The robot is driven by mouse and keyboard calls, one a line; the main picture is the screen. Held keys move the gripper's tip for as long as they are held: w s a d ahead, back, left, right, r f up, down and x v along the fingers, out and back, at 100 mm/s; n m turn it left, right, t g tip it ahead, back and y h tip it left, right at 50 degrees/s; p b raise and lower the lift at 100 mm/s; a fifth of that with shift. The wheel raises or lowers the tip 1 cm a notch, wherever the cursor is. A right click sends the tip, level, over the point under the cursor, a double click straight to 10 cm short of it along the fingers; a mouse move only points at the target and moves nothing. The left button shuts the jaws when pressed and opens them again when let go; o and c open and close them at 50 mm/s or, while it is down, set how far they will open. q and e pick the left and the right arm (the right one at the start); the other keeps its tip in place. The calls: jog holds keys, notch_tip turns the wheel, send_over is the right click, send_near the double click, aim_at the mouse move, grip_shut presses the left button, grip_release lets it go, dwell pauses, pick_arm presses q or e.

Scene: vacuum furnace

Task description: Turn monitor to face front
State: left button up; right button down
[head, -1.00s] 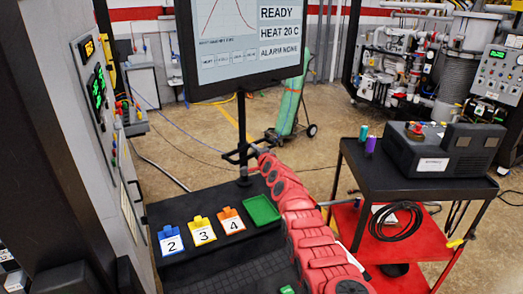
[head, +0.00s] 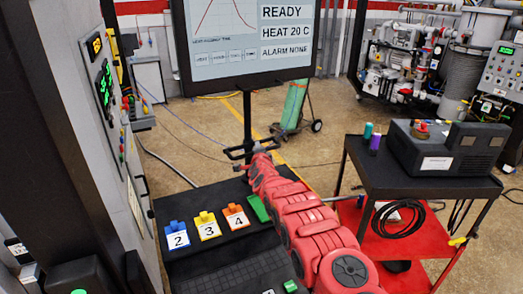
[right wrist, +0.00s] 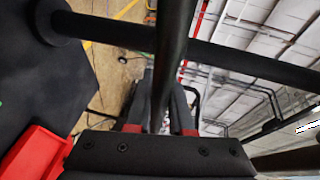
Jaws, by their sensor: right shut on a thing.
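The monitor (head: 250,40) stands on a black pole (head: 247,115) at the back of the black bench. Its lit screen shows a curve and "READY"; its top is cut off. It looks nearly face-on, its lower edge slightly slanted. A black handle bar (head: 238,152) crosses the pole low down. My right gripper (head: 256,150) is shut on this handle, beside the pole; its fingers are small and partly hidden in the head view. In the right wrist view, dark bars cross in front of the gripper (right wrist: 160,118). My left gripper is not in view.
Numbered cards 2 (head: 176,236), 3 (head: 207,226) and 4 (head: 236,217) lie on the bench. A cart (head: 425,188) with a dark device (head: 447,148) stands at right. A control panel (head: 102,85) rises at left.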

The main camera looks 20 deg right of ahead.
jog(key=shift+a+f+h, duration=0.1)
jog(key=shift+a+h, duration=0.05)
jog(key=shift+h, duration=0.25)
dwell(0.3)
jog(key=c, duration=0.8)
grip_release()
jog(key=shift+s, duration=0.1)
